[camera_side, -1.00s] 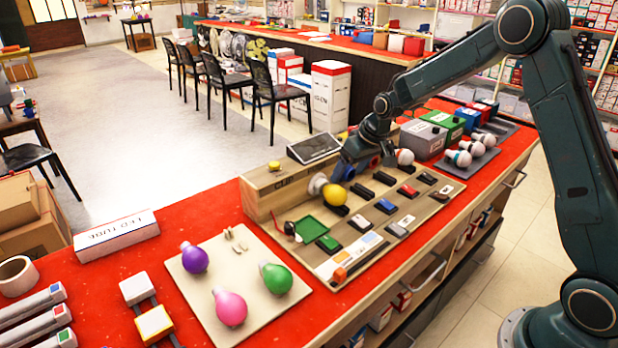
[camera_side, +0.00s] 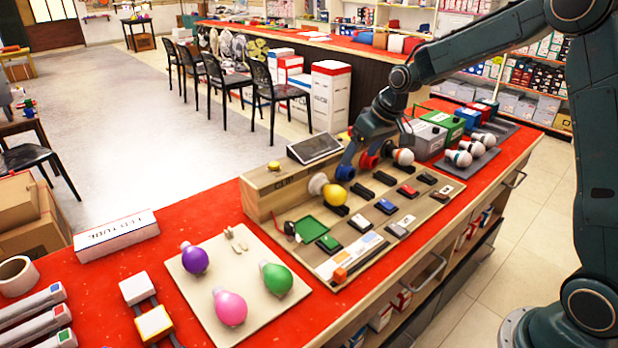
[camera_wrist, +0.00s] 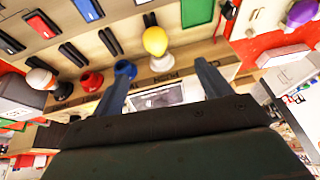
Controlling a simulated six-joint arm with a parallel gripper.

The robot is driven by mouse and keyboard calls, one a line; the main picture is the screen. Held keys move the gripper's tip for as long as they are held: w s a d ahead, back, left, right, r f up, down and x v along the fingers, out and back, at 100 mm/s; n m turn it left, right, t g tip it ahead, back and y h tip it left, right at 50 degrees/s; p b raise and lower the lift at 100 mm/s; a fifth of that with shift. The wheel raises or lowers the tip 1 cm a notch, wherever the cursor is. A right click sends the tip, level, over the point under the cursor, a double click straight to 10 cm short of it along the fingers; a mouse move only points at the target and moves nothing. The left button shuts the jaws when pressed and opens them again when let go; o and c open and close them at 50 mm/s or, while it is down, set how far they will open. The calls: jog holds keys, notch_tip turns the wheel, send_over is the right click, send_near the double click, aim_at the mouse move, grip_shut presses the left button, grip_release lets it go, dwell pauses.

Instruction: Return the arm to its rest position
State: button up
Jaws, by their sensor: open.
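My gripper (camera_side: 377,148) is open and empty, over the back panel of the wooden bulb-testing board (camera_side: 262,205). In the wrist view its two fingers (camera_wrist: 162,68) stand wide apart. A yellow bulb (camera_side: 337,194) sits in a pale socket on the back panel; in the wrist view the bulb (camera_wrist: 155,41) appears between the fingers, apart from them. A blue socket (camera_side: 345,172) and a red socket (camera_side: 369,160) are empty beside it. A white bulb (camera_side: 403,156) is farther right on the panel. My fingers partly overlap the sockets in the side view.
A beige board (camera_side: 200,290) holds purple, pink and green bulbs at the front left. Grey, green and blue boxes (camera_side: 424,140) and a tray of white bulbs (camera_side: 455,168) stand at the right.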

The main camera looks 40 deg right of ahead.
jog(key=s+a+r, duration=0.3)
jog(key=s+r, duration=0.2)
jog(key=s, duration=0.3)
jog(key=s+a+r, duration=0.3)
jog(key=s+r, duration=0.3)
jog(key=s, duration=0.1)
jog(key=s+a+t+h, duration=0.1)
jog(key=s+a, duration=0.1)
jog(key=s, duration=1.5)
jog(key=shift+f, duration=0.35)
